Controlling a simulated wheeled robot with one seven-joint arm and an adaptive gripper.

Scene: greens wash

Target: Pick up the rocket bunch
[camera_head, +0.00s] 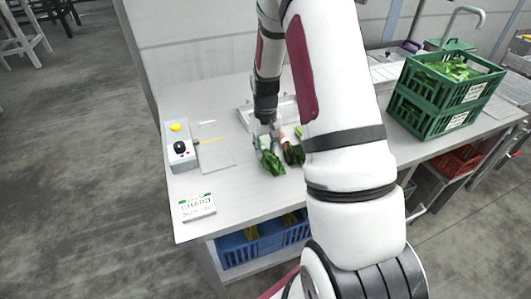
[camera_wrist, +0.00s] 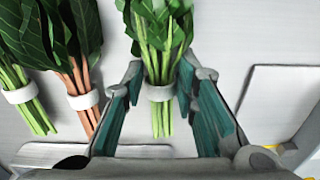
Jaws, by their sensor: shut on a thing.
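My gripper (camera_wrist: 160,88) is shut on a bunch of slim green stems and leaves, the rocket bunch (camera_wrist: 155,35), at its white band. One finger is on each side of the stems. In the head view my gripper (camera_head: 265,130) points down at the bench, with the rocket bunch's leaves (camera_head: 272,163) towards the front. I cannot tell whether the bunch is clear of the surface. Beside it lie a bunch with orange-pink stems and dark leaves (camera_wrist: 80,75) and a green-stemmed, dark-leaved bunch (camera_wrist: 25,95), each banded in white.
A control box (camera_head: 179,147) with a yellow button and a flat plate (camera_head: 213,150) are to the left. A white CHARD card (camera_head: 197,208) lies near the front edge. Stacked green crates (camera_head: 437,98) stand at right. Blue crates (camera_head: 238,250) are underneath.

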